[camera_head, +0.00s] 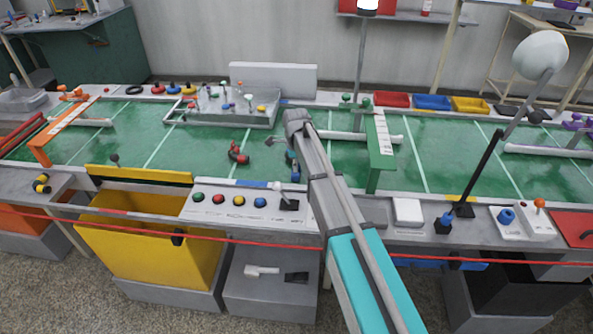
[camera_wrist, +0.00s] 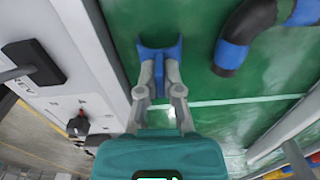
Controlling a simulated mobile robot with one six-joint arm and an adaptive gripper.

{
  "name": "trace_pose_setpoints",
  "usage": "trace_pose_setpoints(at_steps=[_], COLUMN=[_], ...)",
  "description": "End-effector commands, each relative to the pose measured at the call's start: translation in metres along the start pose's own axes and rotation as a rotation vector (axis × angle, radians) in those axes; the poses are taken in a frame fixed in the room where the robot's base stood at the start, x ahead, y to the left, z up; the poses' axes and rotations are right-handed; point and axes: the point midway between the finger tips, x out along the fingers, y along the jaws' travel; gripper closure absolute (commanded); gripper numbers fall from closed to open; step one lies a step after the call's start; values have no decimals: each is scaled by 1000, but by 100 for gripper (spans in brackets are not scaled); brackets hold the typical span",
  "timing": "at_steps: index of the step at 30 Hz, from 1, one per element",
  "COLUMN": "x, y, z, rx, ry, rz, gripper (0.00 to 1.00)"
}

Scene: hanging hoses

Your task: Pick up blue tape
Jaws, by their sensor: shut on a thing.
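My gripper (camera_wrist: 160,58) is shut on a blue piece, which I take to be the blue tape (camera_wrist: 159,76). In the wrist view, blue shows between the fingers and at their tips, over green floor-like surface. The fingers hide part of it, so its full shape cannot be told.
A black curved hose with blue bands (camera_wrist: 236,45) lies right of my gripper in the wrist view. A white panel with coloured buttons (camera_head: 240,202) lies along the front edge. A green stand (camera_head: 381,155) rises right of my arm. Green surface farther right is mostly clear.

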Motion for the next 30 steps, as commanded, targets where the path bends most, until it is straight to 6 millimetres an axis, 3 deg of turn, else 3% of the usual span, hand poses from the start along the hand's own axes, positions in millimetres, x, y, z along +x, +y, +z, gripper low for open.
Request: trace_pose_setpoints(at_steps=[14, 23, 30], x=[-10, -36, -63], y=[0, 0, 24], z=[0, 0, -5], rx=[0, -1, 0], ry=[0, 0, 0], rz=[0, 0, 0], gripper=[100, 100, 100])
